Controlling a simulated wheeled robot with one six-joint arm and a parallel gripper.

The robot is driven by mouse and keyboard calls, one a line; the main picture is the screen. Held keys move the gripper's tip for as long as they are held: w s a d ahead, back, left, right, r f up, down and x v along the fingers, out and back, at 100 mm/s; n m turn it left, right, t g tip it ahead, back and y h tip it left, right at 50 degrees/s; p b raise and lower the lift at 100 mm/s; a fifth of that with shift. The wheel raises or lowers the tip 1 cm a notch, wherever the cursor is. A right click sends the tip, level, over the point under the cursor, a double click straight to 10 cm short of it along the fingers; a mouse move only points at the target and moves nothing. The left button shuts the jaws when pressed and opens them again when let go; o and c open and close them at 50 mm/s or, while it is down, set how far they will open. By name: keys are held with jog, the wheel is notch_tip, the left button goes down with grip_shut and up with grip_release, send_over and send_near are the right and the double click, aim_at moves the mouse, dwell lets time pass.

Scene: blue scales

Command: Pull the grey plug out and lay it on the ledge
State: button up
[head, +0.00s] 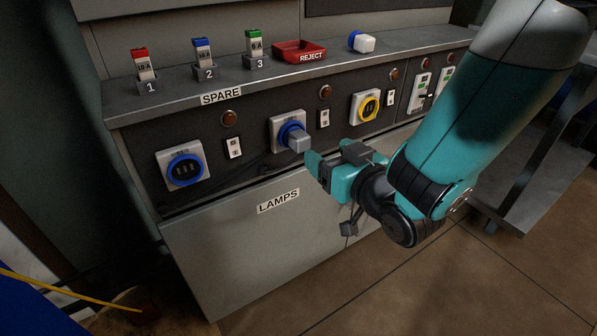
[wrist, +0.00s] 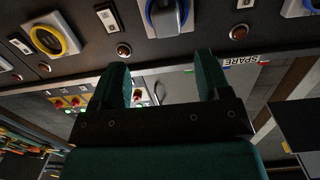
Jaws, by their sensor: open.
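The grey plug (head: 297,140) sits in the middle blue-ringed socket (head: 279,124) on the panel front. In the wrist view the plug (wrist: 170,16) shows at the top, in its blue ring, beyond the fingertips. My gripper (head: 328,162) is just right of and below the plug in the head view, apart from it. In the wrist view my gripper (wrist: 161,72) has its two green fingers wide apart with nothing between them. The ledge (head: 345,61) runs along the top of the panel.
On the ledge stand red fuse 1 (head: 143,66), blue fuse 2 (head: 204,53), green fuse 3 (head: 255,44), a red REJECT tray (head: 287,51) and a blue-and-white plug (head: 363,42). A blue socket (head: 183,170) and a yellow socket (head: 367,106) flank the plug. Bare ledge shows between these.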

aim_at(305, 143)
jog(key=shift+s+a+f+n+t+y, duration=0.1)
jog(key=shift+a+f+n+t+y, duration=0.1)
jog(key=shift+f, duration=0.25)
jog(key=shift+s+a+f+n+t+y, duration=0.1)
jog(key=shift+a+f+t+y, duration=0.1)
jog(key=shift+f, duration=0.2)
jog(key=shift+w, duration=0.1)
jog(key=p+x, duration=0.6)
jog(key=x, duration=0.1)
jog(key=shift+r, duration=0.3)
jog(key=shift+w+a+f+p, duration=0.1)
jog(key=shift+w+a+p, duration=0.25)
jog(key=shift+w+p, duration=0.25)
jog(key=shift+w+a+f+p, duration=0.15)
jog(key=shift+f+p, duration=0.05)
jog(key=shift+p, duration=0.1)
